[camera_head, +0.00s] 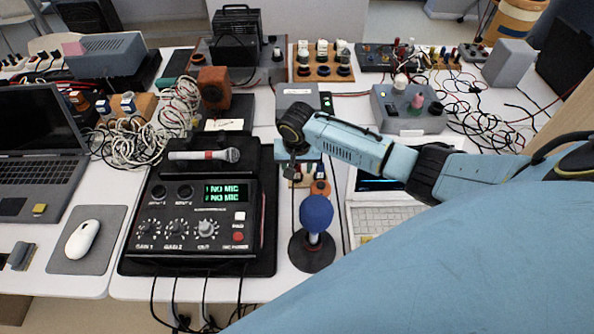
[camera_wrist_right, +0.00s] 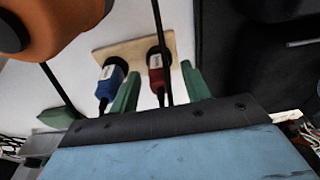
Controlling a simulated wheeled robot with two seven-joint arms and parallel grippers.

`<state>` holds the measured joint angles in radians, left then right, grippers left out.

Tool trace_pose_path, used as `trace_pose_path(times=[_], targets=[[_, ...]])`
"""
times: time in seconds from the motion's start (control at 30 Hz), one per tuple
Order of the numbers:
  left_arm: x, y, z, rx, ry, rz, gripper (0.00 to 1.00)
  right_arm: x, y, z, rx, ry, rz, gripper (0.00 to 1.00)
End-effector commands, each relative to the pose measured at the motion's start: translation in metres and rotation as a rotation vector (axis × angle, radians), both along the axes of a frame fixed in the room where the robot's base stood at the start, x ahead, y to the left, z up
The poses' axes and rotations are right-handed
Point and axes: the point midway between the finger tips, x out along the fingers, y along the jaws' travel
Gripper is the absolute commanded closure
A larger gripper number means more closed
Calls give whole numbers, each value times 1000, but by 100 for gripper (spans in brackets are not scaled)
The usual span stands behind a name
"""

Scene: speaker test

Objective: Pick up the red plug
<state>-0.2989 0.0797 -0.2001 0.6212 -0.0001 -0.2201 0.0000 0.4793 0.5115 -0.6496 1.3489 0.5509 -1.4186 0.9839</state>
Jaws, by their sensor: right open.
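The red plug (camera_wrist_right: 158,66) stands on a small wooden board (camera_wrist_right: 134,47) in the right wrist view, with a dark cable at its lower end. A blue plug (camera_wrist_right: 111,80) is beside it on the left. My right gripper (camera_wrist_right: 160,70) is open, with one green finger on each side of the red plug in the picture. Whether the fingers touch it, I cannot tell. In the head view my right gripper (camera_head: 291,155) is over the small board, and the red plug is too small and covered to make out surely. My left gripper is not in view.
An orange round thing (camera_wrist_right: 45,22) is close at the wrist view's upper left. In the head view a blue-topped microphone (camera_head: 316,213) stands in front of the gripper. A black recorder (camera_head: 190,215) is to the left, a white laptop keyboard (camera_head: 385,220) to the right.

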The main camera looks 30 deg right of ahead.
Motion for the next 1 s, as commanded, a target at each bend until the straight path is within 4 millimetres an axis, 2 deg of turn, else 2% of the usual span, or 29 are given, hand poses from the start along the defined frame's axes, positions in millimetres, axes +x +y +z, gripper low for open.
trace_pose_path(times=[0.1,0.43,0.73,0.87,1.0], targets=[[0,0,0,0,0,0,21,0,0,1,1,-1,0,55],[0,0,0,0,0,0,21,0,0,1,0,0,0,99],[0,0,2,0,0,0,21,0,0,6,0,-1,0,100],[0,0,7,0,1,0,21,1,0,25,1,-4,0,100],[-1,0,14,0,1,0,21,1,0,55,0,-5,0,100]])
